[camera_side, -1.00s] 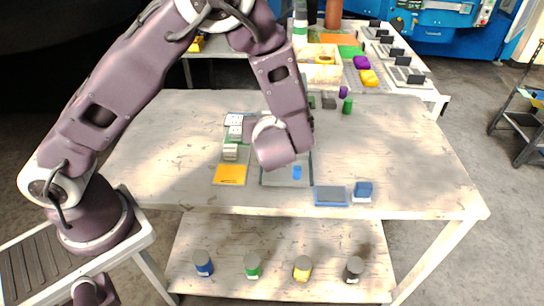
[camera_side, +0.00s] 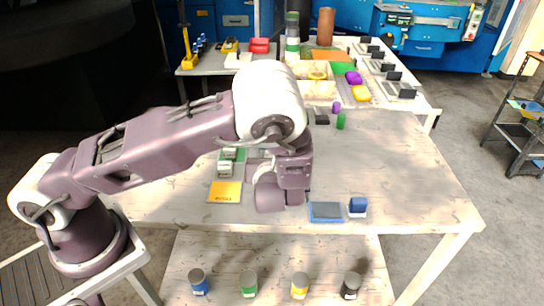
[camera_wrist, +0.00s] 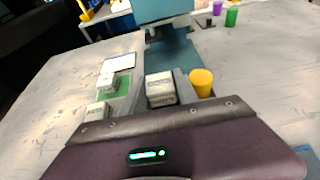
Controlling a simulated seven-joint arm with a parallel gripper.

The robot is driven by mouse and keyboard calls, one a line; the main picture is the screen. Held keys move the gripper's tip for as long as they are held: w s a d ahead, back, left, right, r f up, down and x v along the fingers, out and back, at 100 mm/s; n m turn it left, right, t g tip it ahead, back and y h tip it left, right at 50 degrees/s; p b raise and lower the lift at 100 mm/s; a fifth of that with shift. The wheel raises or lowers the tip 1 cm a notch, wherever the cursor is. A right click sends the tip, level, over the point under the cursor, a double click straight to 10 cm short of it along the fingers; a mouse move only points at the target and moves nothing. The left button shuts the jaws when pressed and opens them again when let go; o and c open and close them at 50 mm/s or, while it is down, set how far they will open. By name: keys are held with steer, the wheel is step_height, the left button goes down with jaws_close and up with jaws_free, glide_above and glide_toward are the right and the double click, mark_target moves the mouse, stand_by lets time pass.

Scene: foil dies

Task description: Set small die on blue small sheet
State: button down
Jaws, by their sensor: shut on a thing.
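In the wrist view my gripper (camera_wrist: 161,88) is shut on a pale grey-white block with lettering, the small die (camera_wrist: 160,86). In the side view my gripper's body (camera_side: 268,194) is low over the table's front middle, and its fingertips and the held die are hidden behind the arm. Only a corner of blue (camera_wrist: 306,154) shows at the wrist view's lower right.
Other pale dies (camera_side: 225,168) stand to the left, above the yellow sheet (camera_side: 225,192). A dark blue block (camera_side: 358,206) stands right of the blue sheet. A yellow cylinder (camera_wrist: 202,82) is beside the held die. The table's right side is clear.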

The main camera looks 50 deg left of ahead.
steer(key=shift+f, duration=0.25)
steer(key=shift+f, duration=0.35)
steer(key=c, duration=1.2)
jaws_free()
steer(key=shift+s+d+f, duration=0.1)
